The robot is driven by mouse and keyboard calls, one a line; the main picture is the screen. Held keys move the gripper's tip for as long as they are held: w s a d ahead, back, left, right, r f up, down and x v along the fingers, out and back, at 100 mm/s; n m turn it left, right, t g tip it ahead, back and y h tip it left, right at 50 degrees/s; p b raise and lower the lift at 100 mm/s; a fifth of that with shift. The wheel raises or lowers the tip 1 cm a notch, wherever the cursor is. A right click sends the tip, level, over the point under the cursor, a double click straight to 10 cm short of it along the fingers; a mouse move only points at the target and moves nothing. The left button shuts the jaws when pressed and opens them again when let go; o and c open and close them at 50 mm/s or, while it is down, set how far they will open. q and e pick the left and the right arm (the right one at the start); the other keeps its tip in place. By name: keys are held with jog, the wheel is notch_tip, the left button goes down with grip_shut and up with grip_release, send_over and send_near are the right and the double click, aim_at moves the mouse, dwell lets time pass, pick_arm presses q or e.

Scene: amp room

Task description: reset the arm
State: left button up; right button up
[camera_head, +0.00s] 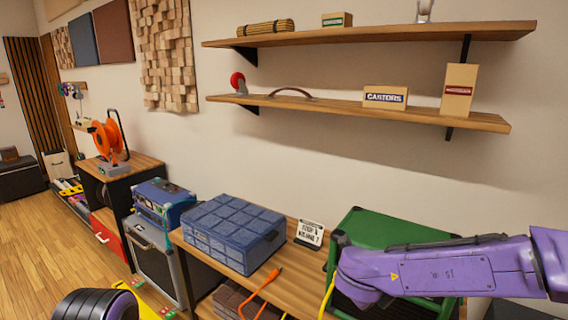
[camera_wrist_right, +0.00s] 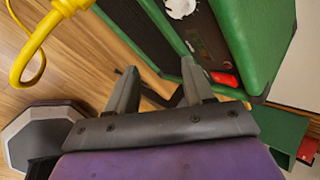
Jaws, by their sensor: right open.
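My right arm (camera_head: 440,272), purple, comes in from the right in the head view and reaches across the front of a green amp-like box (camera_head: 372,225). Its wrist end is over the wooden bench; the fingertips are hard to make out there. In the right wrist view my right gripper (camera_wrist_right: 160,85) has its two dark fingers apart with nothing between them. The green box (camera_wrist_right: 262,40) is beyond and to the right of the fingers, with a red switch (camera_wrist_right: 224,78) on its dark panel. My left gripper is not in view.
A yellow cable (camera_wrist_right: 38,45) loops at the wrist view's upper left. On the bench (camera_head: 290,283) are a blue quilted case (camera_head: 232,232), a small sign (camera_head: 309,234) and an orange cable (camera_head: 262,290). Two wall shelves (camera_head: 350,110) hang above. Wooden floor (camera_head: 50,245) is open at left.

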jog(key=s+d+f+n+t, duration=0.1)
jog(key=s+f+n, duration=0.3)
jog(key=f+n, duration=0.45)
jog(key=s+d+f+n+t, duration=0.1)
jog(key=s+f+n, duration=0.2)
jog(key=f+n, duration=0.55)
jog(key=s+d+f+n+g, duration=0.1)
jog(key=s+d+f+n, duration=0.1)
jog(key=s+f, duration=0.3)
jog(key=s+d+f+n+g+y, duration=0.1)
jog(key=s+f, duration=0.4)
jog(key=s, duration=0.7)
jog(key=s+d+f+n+g, duration=0.3)
jog(key=s+d+f, duration=0.1)
jog(key=s, duration=0.4)
jog(key=shift+s+d+f+n+y, duration=0.3)
jog(key=shift+f+n+y, duration=0.1)
jog(key=shift+f, duration=0.2)
jog(key=shift+w, duration=0.1)
